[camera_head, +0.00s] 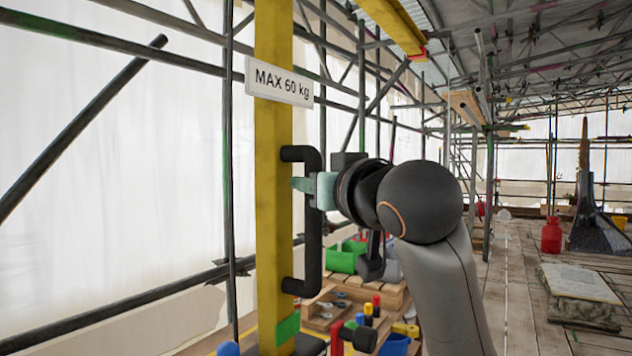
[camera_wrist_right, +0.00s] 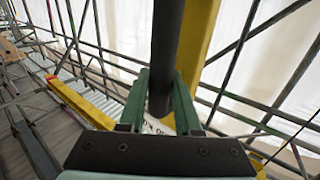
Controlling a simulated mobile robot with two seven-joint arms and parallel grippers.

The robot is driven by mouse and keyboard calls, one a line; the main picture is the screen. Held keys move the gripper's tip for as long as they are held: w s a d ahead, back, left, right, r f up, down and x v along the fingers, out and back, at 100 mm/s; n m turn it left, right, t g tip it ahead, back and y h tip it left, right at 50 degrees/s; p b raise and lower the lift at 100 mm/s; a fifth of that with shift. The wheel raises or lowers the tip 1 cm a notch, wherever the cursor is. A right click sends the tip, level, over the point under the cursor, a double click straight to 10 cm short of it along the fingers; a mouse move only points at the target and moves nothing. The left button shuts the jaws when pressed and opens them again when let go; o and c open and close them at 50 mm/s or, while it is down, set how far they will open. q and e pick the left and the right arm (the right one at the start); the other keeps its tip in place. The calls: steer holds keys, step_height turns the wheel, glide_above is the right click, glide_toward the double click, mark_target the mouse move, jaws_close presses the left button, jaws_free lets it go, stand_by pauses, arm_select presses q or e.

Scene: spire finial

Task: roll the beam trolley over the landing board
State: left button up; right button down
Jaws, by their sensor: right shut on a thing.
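A yellow upright post (camera_head: 272,130) stands close in front, with a white "MAX 60 kg" sign (camera_head: 279,82) and a long black handle (camera_head: 314,245) on its right side. My right gripper (camera_head: 312,188) is shut on the upper part of this handle. In the right wrist view, the green fingers of my right gripper (camera_wrist_right: 159,103) sit either side of the black handle (camera_wrist_right: 167,45), with the yellow post (camera_wrist_right: 199,40) behind. A yellow overhead beam (camera_head: 392,25) with a red end hangs at the top. I cannot make out the trolley or the landing board. My left gripper is not in view.
Behind the post, a wooden bench holds a green bin (camera_head: 343,259) and several small coloured items. Scaffold poles and white sheeting line the left. On the plank floor at right stand a red cylinder (camera_head: 551,236), a dark spire (camera_head: 592,228) and a slab stack (camera_head: 580,284).

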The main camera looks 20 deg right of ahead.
steer(key=shift+a+f, duration=0.1)
steer(key=shift+a, duration=0.15)
steer(key=c, duration=1)
jaws_free()
steer(key=o, duration=0.4)
steer(key=shift+s, duration=0.15)
steer(key=s+d+b, duration=0.1)
steer(key=s+b, duration=0.1)
steer(key=s, duration=1)
steer(key=shift+s+d+b, duration=0.2)
steer(key=shift+d+b, duration=0.05)
steer(key=shift+b, duration=0.05)
